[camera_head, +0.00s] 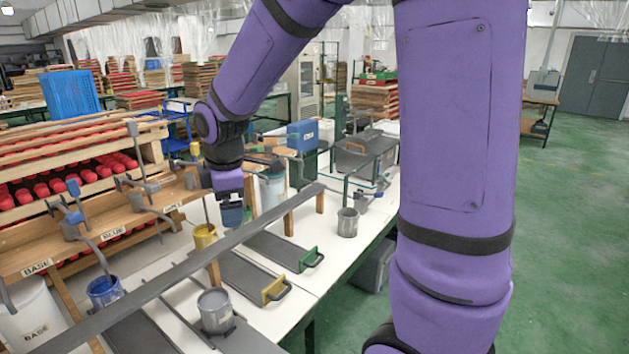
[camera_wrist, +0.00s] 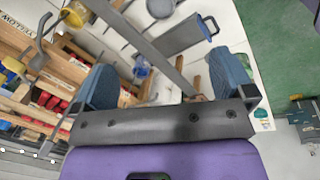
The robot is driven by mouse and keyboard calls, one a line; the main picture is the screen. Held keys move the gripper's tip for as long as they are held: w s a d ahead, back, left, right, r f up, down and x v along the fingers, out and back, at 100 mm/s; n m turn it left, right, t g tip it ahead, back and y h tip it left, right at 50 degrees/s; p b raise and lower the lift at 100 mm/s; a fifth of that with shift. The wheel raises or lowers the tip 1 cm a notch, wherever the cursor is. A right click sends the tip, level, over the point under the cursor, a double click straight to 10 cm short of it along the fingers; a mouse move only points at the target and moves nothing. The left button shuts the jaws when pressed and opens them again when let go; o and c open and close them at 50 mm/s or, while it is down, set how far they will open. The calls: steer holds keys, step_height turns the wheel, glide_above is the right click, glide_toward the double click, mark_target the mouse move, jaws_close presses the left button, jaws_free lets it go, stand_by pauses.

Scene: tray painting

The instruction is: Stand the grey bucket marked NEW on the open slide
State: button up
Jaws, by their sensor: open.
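One grey bucket (camera_head: 348,223) stands on the white table at the right, beyond the slides. A second grey bucket (camera_head: 215,311) stands at the near side, on or over a dark surface. I cannot read NEW on either. A dark slide with a yellow handle (camera_head: 275,290) and one with a green handle (camera_head: 311,259) lie on the table; I cannot tell which is the open one. My gripper (camera_head: 232,214) is open and points down above the table, left of the far grey bucket. In the wrist view its blue fingers (camera_wrist: 165,90) are apart with nothing held between them.
A long grey rail (camera_head: 180,265) on wooden posts crosses the table below my gripper. A yellow bucket (camera_head: 205,236), a blue bucket (camera_head: 104,291) and a white BASE bucket (camera_head: 30,318) stand by the taps at left. A grey toolbox (camera_head: 365,155) stands at the back.

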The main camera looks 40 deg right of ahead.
steer(key=s+d+r+m+t, duration=0.1)
steer(key=s+r+m, duration=0.4)
steer(key=s, duration=0.6)
steer(key=s+d+r+m+t, duration=0.1)
steer(key=s+r+m, duration=0.5)
steer(key=s+m, duration=0.3)
steer(key=s, duration=0.3)
steer(key=shift+d+r+t, duration=0.15)
steer(key=shift+d+t, duration=0.25)
